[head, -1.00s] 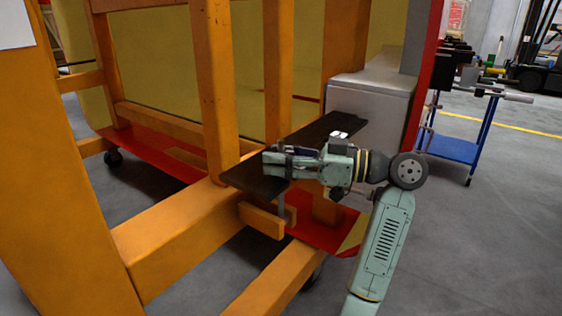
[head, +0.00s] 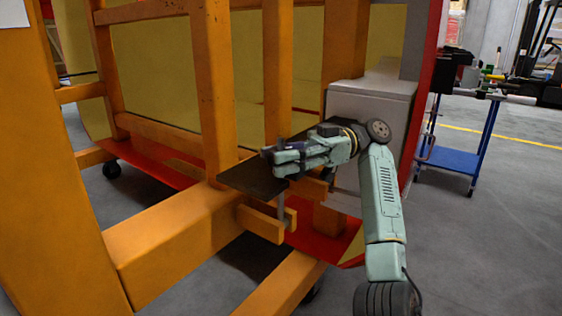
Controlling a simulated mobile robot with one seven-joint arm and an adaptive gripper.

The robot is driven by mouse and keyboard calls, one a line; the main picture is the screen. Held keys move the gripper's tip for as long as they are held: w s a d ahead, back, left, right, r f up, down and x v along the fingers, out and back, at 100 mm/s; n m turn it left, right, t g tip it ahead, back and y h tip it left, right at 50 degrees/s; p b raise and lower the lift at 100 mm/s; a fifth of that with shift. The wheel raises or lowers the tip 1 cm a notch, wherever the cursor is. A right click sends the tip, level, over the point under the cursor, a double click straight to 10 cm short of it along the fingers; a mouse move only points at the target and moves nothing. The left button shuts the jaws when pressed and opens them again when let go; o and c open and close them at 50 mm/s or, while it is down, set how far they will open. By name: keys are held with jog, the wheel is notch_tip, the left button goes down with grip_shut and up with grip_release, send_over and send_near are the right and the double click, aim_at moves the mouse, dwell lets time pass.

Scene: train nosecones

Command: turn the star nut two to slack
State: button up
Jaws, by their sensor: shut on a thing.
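My gripper (head: 274,155) is in the head view, reaching in from the right just above a dark flat plate (head: 246,180) on the orange frame. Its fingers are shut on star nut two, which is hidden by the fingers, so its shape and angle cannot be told. A thin upright rod (head: 284,207) shows below the plate, beside a short orange block (head: 260,223). Whether the rod joins the nut cannot be seen.
Thick orange beams (head: 172,245) stand left and below my gripper. A grey box (head: 372,115) stands close behind my arm. A blue trolley (head: 455,161) is at the right. Floor is open on the right.

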jog(key=shift+a+f+n+g+h, duration=0.1)
jog(key=shift+n+g+h, duration=0.35)
jog(key=shift+g, duration=0.25)
jog(key=o, duration=1.2)
jog(key=shift+c, duration=0.2)
jog(key=shift+m+t+y+p, duration=0.35)
jog(key=shift+m+t+y, duration=0.25)
jog(key=shift+t, duration=0.4)
